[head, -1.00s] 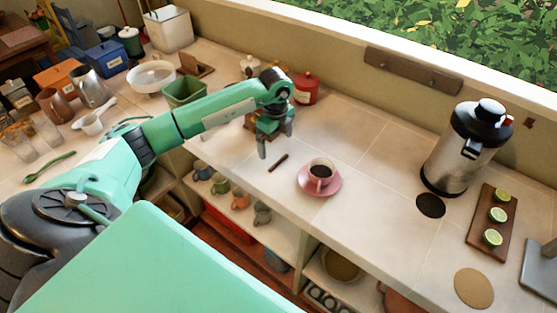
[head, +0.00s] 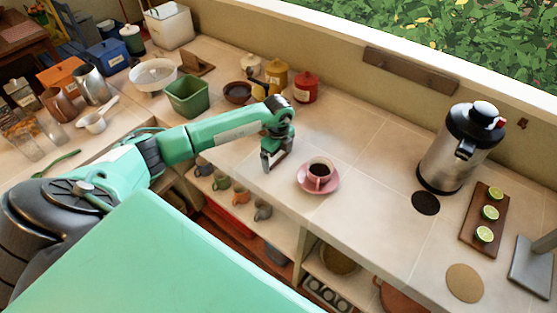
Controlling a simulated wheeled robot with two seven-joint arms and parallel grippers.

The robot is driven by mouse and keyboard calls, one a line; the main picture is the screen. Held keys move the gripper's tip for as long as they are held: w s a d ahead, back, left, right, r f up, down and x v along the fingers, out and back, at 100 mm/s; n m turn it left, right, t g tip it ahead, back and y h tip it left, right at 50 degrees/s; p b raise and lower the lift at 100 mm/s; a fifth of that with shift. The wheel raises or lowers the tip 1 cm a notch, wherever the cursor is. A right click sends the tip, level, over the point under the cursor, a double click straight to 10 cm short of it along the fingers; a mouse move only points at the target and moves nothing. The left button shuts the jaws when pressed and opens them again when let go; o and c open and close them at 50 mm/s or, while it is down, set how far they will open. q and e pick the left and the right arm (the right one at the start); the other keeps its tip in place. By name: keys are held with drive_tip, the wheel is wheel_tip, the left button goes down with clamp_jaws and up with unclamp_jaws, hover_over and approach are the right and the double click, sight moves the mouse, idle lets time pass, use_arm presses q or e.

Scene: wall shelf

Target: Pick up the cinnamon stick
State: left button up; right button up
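My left gripper (head: 277,160) reaches down to the countertop (head: 345,222), left of a pink cup (head: 320,172) of dark coffee on a pink saucer (head: 331,187). Its two fingers look spread apart, with the tips at or just above the counter. The cinnamon stick is not clearly visible; the gripper covers the spot where the thin dark brown stick lay. I cannot tell whether the fingers touch it. My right gripper is out of view.
A steel urn (head: 450,150) and a board (head: 471,235) with lime halves stand to the right. Red (head: 305,87) and yellow (head: 277,73) canisters and a green bin (head: 188,98) stand behind. The counter's front edge, above shelves with mugs, is close to the gripper.

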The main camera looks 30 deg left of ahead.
use_arm(q)
drive_tip(key=c, duration=0.7)
drive_tip(key=shift+r, duration=0.15)
